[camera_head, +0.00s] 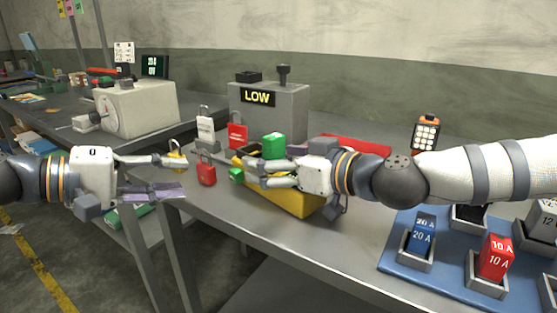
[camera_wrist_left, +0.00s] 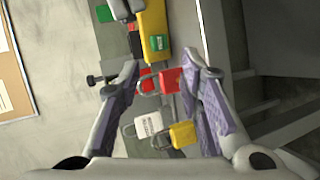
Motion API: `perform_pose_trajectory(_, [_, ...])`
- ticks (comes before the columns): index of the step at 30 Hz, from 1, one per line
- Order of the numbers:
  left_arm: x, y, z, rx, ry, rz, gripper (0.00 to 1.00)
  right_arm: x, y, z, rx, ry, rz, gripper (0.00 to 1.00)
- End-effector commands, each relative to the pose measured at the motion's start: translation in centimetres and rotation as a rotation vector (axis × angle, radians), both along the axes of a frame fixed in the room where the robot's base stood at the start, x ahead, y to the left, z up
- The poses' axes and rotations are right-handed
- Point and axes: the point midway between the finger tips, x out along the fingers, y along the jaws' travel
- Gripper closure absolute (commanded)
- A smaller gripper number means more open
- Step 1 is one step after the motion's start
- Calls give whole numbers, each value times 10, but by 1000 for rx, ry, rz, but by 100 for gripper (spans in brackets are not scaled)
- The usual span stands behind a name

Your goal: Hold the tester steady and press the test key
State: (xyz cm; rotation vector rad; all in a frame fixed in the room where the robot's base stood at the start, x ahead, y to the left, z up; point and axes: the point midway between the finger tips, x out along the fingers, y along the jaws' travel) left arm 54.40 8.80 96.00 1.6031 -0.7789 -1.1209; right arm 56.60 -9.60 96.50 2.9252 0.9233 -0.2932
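A grey box with a lit "LOW" display (camera_head: 257,97) stands at the back of the bench; I cannot tell whether it or the yellow body is the tester. The yellow body (camera_head: 290,200) lies in front of it, partly hidden by my right gripper (camera_head: 262,175). A green block (camera_head: 273,146) shows just above that gripper, and a small green piece (camera_head: 236,174) lies to its left. The right fingers are at the yellow body; their grip is unclear. My left gripper (camera_head: 186,174) is open, left of the yellow body. Its spread fingers also show in the left wrist view (camera_wrist_left: 165,68).
A blue tray (camera_head: 390,262) with labelled blocks is at right front. A scale (camera_head: 135,108) stands on the left bench.

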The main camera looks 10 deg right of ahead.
Motion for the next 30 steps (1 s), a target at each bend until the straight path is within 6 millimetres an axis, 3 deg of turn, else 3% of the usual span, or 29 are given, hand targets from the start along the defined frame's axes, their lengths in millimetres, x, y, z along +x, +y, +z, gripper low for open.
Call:
perform_pose_trajectory(1, [0,0,0,0,0,0,67,0,0,0,0,0,0,35])
perform_pose_trajectory(2, [0,0,0,0,0,0,67,0,0,0,0,0,0,42])
perform_pose_trajectory(9, [0,0,0,0,0,0,67,0,0,0,0,0,-1,97])
perform_pose_trajectory(14, [0,0,0,0,0,0,100,0,-1,0,0,-1,-1,97])
perform_pose_trajectory(30, [0,0,0,0,0,0,100,0,-1,1,-1,-2,-2,97])
